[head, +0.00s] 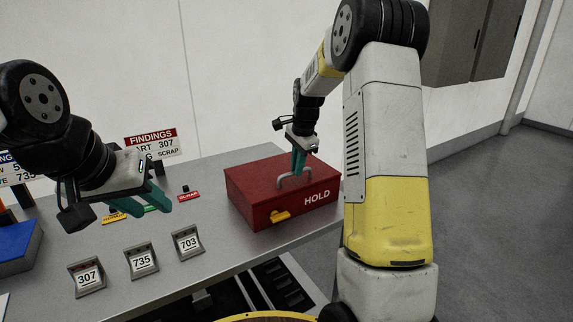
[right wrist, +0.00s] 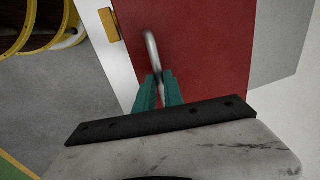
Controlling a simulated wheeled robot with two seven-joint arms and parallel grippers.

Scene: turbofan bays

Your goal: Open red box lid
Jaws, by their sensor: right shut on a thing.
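The red box (head: 248,195) stands on the grey table, with HOLD in white on its front and a yellow latch (head: 281,216) there. Its lid (head: 262,175) looks closed. A metal handle (head: 283,184) rises from the lid. My right gripper (head: 298,170) is above the lid, its teal fingers shut on the handle. In the right wrist view the handle (right wrist: 151,50) runs up from between the fingertips (right wrist: 161,78) over the red lid (right wrist: 200,45). My left gripper (head: 160,203) hangs over the left part of the table, with its teal fingers apart and nothing seen between them.
Tilted number stands 307 (head: 87,277), 735 (head: 142,261) and 703 (head: 187,242) line the front of the table. A FINDINGS sign (head: 152,143) stands at the back. A blue box (head: 17,246) is at the far left. Small coloured labels lie near my left gripper.

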